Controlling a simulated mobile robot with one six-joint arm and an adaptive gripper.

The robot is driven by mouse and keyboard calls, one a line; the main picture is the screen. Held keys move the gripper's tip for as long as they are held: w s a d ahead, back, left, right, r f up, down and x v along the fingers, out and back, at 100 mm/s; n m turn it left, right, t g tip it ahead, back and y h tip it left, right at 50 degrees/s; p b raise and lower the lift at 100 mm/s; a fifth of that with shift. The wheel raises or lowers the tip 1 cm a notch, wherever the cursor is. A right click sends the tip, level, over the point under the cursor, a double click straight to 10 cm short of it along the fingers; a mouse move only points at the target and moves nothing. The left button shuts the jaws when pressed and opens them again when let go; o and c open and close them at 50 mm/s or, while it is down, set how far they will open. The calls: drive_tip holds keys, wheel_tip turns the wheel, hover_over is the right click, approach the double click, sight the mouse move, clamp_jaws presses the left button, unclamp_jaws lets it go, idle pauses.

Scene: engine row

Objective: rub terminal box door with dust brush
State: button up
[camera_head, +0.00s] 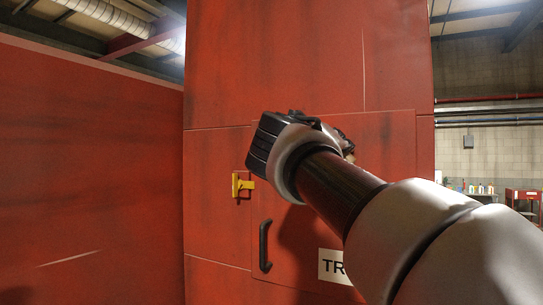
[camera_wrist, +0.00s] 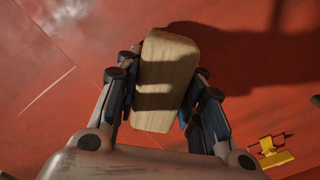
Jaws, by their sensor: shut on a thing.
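The terminal box door (camera_head: 385,150) is a red panel with a black handle (camera_head: 264,246) and a white label (camera_head: 334,266) partly hidden by my arm. My gripper (camera_wrist: 165,88) is shut on the dust brush (camera_wrist: 166,65), whose pale wooden body shows between the fingers in the wrist view. The bristles are hidden. In the head view my wrist is in front of the door's upper left part and hides the brush and fingers. The red surface fills the wrist view behind the brush, with a shadow to its right. I cannot tell whether the brush touches the door.
A yellow latch (camera_head: 241,185) sits at the door's left edge; yellow hardware also shows at lower right in the wrist view (camera_wrist: 273,153). A red wall (camera_head: 85,170) stands at left. A red cart (camera_head: 523,200) and bottles are far off at right.

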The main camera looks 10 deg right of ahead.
sight(373, 152)
drive_tip(key=shift+s+d+b, duration=0.35)
drive_tip(key=shift+s+d, duration=0.4)
drive_tip(key=shift+d, duration=0.3)
drive_tip(key=shift+s+d+b, duration=0.35)
drive_tip(key=shift+s+d, duration=0.4)
drive_tip(key=shift+d, duration=0.25)
drive_tip(key=shift+s+d+b, duration=0.35)
drive_tip(key=shift+s+d, duration=0.4)
drive_tip(key=shift+d, duration=0.3)
drive_tip(key=shift+s+a+f+b, duration=0.1)
drive_tip(key=shift+s+a+b, duration=0.35)
drive_tip(key=shift+b+v, duration=0.9)
drive_tip(key=shift+v, duration=1.45)
drive_tip(key=shift+s, duration=0.1)
drive_tip(key=b+v, duration=0.1)
drive_tip(key=v, duration=0.2)
